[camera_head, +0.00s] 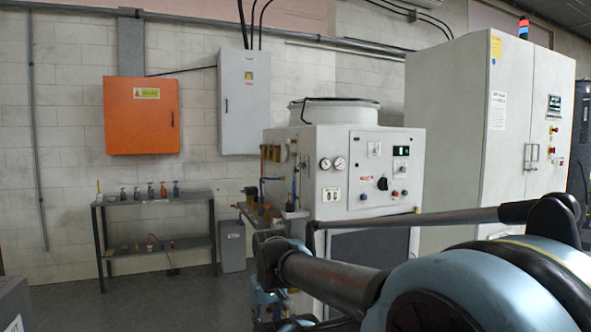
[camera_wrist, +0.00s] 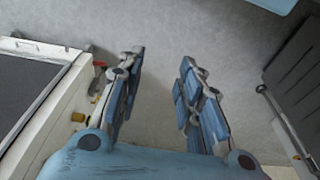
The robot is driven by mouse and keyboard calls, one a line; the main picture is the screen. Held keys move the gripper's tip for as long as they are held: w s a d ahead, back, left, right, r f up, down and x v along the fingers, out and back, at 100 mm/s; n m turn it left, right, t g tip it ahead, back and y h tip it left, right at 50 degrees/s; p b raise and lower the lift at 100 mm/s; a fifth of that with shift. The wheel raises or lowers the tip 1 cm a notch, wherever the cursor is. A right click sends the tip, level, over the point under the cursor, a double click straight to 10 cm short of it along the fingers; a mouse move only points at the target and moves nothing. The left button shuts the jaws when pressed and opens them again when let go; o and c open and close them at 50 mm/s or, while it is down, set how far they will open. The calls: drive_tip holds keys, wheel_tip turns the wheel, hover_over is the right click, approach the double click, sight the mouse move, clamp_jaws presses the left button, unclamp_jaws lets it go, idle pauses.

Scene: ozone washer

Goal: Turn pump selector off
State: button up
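The washer's control panel (camera_head: 371,190) faces me on the front of the white machine in the middle of the head view. A black rotary knob (camera_head: 383,184) sits on it, with small red and green buttons to its right. Which control is the pump selector I cannot read. My gripper (camera_wrist: 160,85) shows in the wrist view with its two fingers apart and nothing between them, above grey floor. In the head view my arm crosses in front of the machine's lower part, below the panel.
A tall white cabinet (camera_head: 478,130) stands right of the machine. A dark shelf (camera_head: 150,201) with several bottles is against the wall, below an orange box (camera_head: 141,115). In the wrist view, machine edges lie close on the left and right.

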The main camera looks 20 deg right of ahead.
drive_tip(key=shift+o, duration=0.6)
drive_tip(key=o, duration=0.3)
drive_tip(key=shift+s+r, duration=0.25)
drive_tip(key=w+d+r+m+h, duration=0.45)
drive_tip(key=w+d+r, duration=0.35)
drive_tip(key=w+r, duration=0.35)
drive_tip(key=m+g+h, duration=0.2)
drive_tip(key=m+h, duration=1.1)
drive_tip(key=h, duration=0.1)
approach(299, 165)
drive_tip(key=shift+y, duration=0.25)
drive_tip(key=d, duration=0.9)
drive_tip(key=shift+w+d+r, duration=0.1)
drive_tip(key=c, duration=1.1)
